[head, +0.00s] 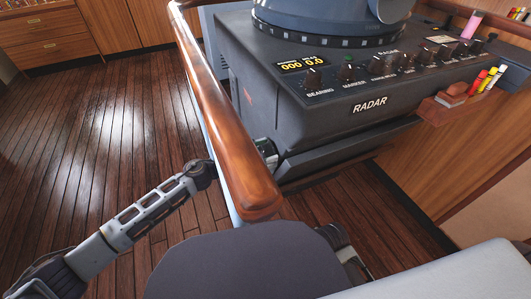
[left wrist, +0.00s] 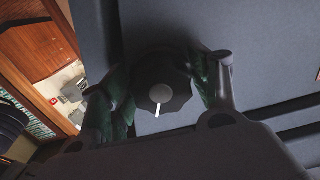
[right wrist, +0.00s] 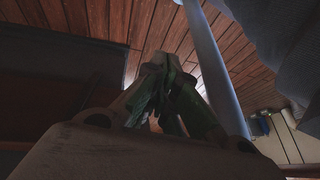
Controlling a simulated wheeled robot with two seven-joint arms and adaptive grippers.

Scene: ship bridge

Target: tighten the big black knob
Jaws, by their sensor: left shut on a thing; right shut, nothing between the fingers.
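The big black knob (left wrist: 176,82) sits between the fingers of my left gripper (left wrist: 163,76) in the left wrist view. It has a lobed rim, a grey centre cap and a white pointer line directed toward the bottom of the picture. The gripper is shut on it, with green-padded fingers on both sides. In the head view my left arm passes behind the wooden rail, and a small part of the left gripper (head: 266,150) shows beside the radar console (head: 300,128); the knob is hidden there. My right gripper (right wrist: 164,88) is shut and empty in the right wrist view.
The varnished wooden rail (head: 225,110) runs between my left arm and the console. The console top carries several small knobs. A holder (head: 447,105) with markers (head: 490,80) hangs at its right. The plank floor (head: 90,130) at left is clear.

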